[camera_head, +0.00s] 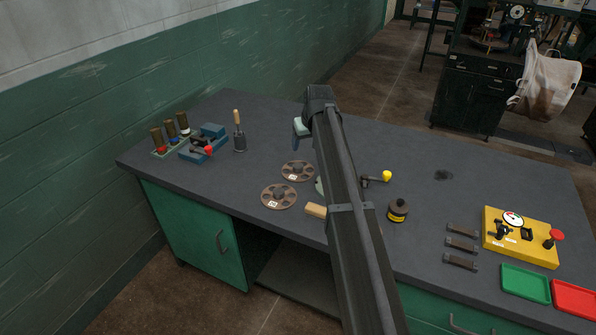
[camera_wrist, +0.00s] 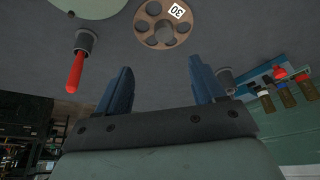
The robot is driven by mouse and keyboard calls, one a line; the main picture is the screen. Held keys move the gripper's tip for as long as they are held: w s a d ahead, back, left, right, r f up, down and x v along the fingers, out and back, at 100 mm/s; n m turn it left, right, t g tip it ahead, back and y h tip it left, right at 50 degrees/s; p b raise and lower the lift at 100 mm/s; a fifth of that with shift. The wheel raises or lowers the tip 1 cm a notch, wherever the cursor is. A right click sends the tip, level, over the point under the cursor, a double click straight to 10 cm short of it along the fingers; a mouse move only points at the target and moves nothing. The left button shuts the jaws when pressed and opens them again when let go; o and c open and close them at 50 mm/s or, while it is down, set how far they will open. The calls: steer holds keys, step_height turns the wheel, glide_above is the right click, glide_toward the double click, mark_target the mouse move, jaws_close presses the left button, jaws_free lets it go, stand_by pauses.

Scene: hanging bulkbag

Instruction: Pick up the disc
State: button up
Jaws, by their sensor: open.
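Two brown round discs with holes and white labels lie flat on the bench: a near disc (camera_head: 278,197) and a far disc (camera_head: 297,170). A pale green disc (camera_head: 319,188) beside them is mostly hidden behind my arm; a pale green round edge (camera_wrist: 85,6) shows at the top of the wrist view. One brown disc (camera_wrist: 153,32), labelled 30, is in the wrist view, beyond the fingertips and apart from them. My gripper (camera_wrist: 161,66) has its two blue fingers spread with nothing between them. In the head view it hangs above the bench, right of the far disc.
A red-handled tool (camera_wrist: 77,70) stands left of the fingers in the wrist view. A wooden block (camera_head: 316,211) lies by the near disc. A wooden-handled tool (camera_head: 239,132) and a blue fixture (camera_head: 203,143) stand left. A black pot (camera_head: 397,211) and yellow control box (camera_head: 520,238) are right.

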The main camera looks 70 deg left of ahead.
glide_above(298, 165)
steer(key=d, duration=0.3)
steer(key=f, duration=0.7)
steer(key=shift+w+a+f, duration=0.1)
steer(key=shift+w+f, duration=0.25)
steer(key=shift+s+x, duration=0.2)
steer(key=shift+x, duration=1.15)
steer(key=shift+s+x, duration=0.2)
steer(key=shift+x, duration=1.15)
jaws_close()
